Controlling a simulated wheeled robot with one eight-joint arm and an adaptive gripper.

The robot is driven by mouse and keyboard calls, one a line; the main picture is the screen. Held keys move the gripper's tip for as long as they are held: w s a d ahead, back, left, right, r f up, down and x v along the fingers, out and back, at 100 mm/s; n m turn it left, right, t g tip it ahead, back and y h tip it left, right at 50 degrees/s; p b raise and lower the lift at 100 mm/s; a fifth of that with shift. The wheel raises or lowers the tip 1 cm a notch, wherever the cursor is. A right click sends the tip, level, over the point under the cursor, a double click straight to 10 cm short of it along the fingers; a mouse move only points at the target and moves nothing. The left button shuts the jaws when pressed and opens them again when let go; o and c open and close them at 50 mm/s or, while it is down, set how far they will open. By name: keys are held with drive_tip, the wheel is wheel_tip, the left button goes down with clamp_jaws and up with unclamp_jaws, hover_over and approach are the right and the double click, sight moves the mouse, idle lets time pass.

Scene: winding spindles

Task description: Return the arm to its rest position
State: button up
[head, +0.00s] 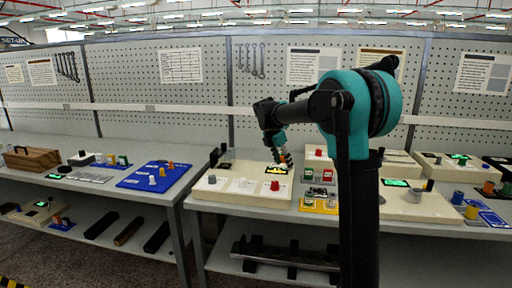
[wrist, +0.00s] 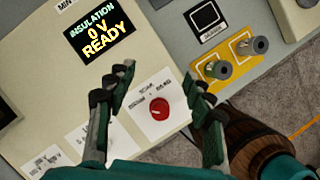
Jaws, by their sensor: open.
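My gripper (head: 284,160) points down over the cream tester box (head: 225,187) on the right-hand bench in the head view. In the wrist view my gripper (wrist: 157,78) has its two fingers spread, with nothing between the tips. A red knob (wrist: 160,108) on the tester panel shows between and below the fingers. I cannot tell whether the fingers touch the panel. The tester's display (wrist: 100,32) reads "INSULATION 0 V READY". In the head view the arm is bent, with its teal joint (head: 352,102) raised above the bench.
A yellow plate (head: 320,206) with small cylinders lies right of the tester. A blue board (head: 140,181) and a wooden box (head: 35,158) are on the left bench. A cream unit (head: 410,208) stands at right. A pegboard wall (head: 205,100) rises behind. A gap separates the benches.

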drive_tip(key=shift+s+d+f+m, duration=0.15)
drive_tip(key=shift+s+d+m, duration=0.05)
drive_tip(key=shift+s, duration=0.15)
drive_tip(key=shift+s+d+f+m, duration=0.15)
drive_tip(key=shift+s+m, duration=0.05)
drive_tip(key=shift+s, duration=0.15)
drive_tip(key=s+d+f+m+y, duration=0.1)
drive_tip(key=s+d+f+m, duration=0.1)
drive_tip(key=s+f+m, duration=0.4)
drive_tip(key=s+d+f+m+t+y, duration=0.1)
drive_tip(key=s+f+m, duration=0.6)
drive_tip(key=s, duration=1)
drive_tip(key=s+d+f+m+y, duration=0.1)
drive_tip(key=s+d+f+m, duration=0.3)
drive_tip(key=s+m, duration=0.6)
wheel_tip(320, 180, down, 2)
drive_tip(key=shift+s+f+t+y, duration=0.2)
drive_tip(key=shift+s+t+y, duration=0.15)
drive_tip(key=shift+s, duration=0.4)
drive_tip(key=shift+d, duration=0.1)
